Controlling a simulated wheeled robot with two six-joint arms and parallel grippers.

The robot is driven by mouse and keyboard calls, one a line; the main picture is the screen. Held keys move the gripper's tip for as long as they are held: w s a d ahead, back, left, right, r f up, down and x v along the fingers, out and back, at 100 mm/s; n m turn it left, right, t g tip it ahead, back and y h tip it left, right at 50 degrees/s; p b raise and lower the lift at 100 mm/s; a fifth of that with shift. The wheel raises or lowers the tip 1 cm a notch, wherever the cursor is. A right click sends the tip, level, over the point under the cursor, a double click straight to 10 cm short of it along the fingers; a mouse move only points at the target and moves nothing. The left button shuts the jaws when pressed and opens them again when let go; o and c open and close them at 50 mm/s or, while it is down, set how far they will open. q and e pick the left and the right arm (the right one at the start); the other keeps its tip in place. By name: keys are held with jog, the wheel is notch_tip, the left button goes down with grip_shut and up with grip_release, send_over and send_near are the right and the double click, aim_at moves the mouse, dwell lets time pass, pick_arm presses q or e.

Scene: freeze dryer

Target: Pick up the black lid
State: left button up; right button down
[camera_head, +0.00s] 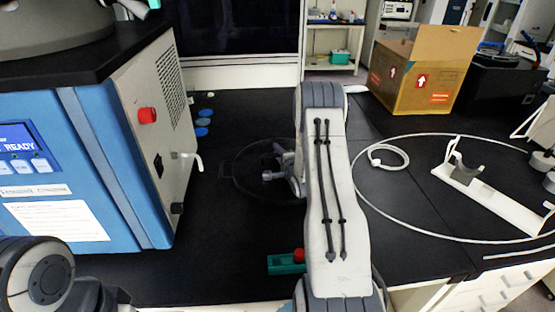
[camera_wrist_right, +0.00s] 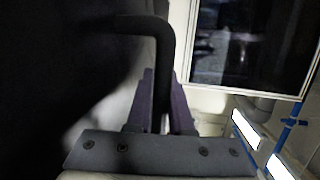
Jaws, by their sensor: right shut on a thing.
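The black lid (camera_head: 248,181) shows in the head view as a dark round disc low over the black bench, partly covered by my right arm. In the right wrist view its dark face (camera_wrist_right: 55,75) fills the left side, and its bent black handle (camera_wrist_right: 152,28) runs down between the fingers. My right gripper (camera_head: 271,176) is shut on this handle; its purple-grey fingers (camera_wrist_right: 162,88) are on either side of the bar. Whether the lid touches the bench is hard to tell. Part of my left arm shows at the lower left, but its gripper is out of view.
The blue and grey freeze dryer (camera_head: 100,170) stands at left, with a tap (camera_head: 190,157) projecting. Small blue caps (camera_head: 204,122) lie beside it. A green block (camera_head: 286,264) is at the front edge. A cardboard box (camera_head: 420,75) and white tubing (camera_head: 388,158) are at right.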

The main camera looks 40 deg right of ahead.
jog(key=s+r+b, duration=0.1)
jog(key=s+r, duration=0.6)
jog(key=s, duration=0.4)
jog(key=shift+s+a+r, duration=0.25)
jog(key=shift+s+r, duration=0.05)
jog(key=shift+r, duration=0.05)
